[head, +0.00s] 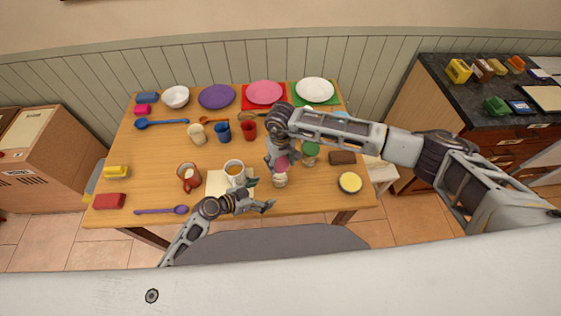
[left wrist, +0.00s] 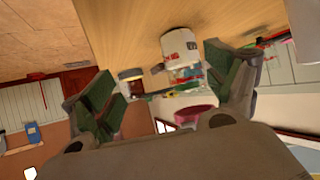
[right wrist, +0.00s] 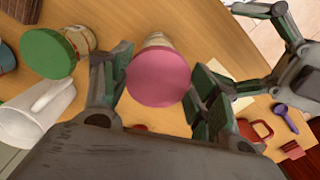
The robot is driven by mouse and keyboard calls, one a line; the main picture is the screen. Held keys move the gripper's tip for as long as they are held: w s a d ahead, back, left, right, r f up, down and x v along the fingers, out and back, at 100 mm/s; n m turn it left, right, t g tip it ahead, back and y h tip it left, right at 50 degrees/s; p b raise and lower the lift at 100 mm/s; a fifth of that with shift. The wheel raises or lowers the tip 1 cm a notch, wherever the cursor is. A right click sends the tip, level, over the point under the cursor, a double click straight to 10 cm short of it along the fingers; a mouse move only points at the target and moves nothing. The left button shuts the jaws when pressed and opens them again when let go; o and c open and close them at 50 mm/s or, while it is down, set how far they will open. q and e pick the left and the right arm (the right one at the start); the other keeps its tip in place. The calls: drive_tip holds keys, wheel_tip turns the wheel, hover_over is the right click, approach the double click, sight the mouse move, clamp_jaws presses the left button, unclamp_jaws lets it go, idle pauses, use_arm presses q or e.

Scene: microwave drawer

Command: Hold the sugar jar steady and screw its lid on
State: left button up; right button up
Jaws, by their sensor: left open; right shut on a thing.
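The pale sugar jar (head: 280,180) stands upright near the table's front edge. It also shows in the left wrist view (left wrist: 180,45) and partly behind the lid in the right wrist view (right wrist: 157,40). My right gripper (head: 281,158) is shut on the pink lid (right wrist: 158,80), above the jar. In the left wrist view the lid (left wrist: 192,114) looks apart from the jar, with a gap between them. My left gripper (head: 263,194) is open and empty, low to the left of the jar, its fingers pointing towards it.
A green-lidded jar (head: 310,150) and a brown block (head: 342,158) stand right of the jar. A yellow-topped round container (head: 350,182) is farther right. Plates and bowls line the back.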

sight(274, 180)
use_arm(q)
drive_tip(key=shift+w+a+r+n+t, duration=0.2)
drive_tip(key=shift+w, duration=0.45)
drive_tip(key=shift+w+a+r+n+t, duration=0.2)
drive_tip(key=shift+w, duration=0.45)
drive_tip(key=shift+x, duration=5)
drive_tip(key=c, duration=1)
drive_tip(key=shift+c, duration=0.2)
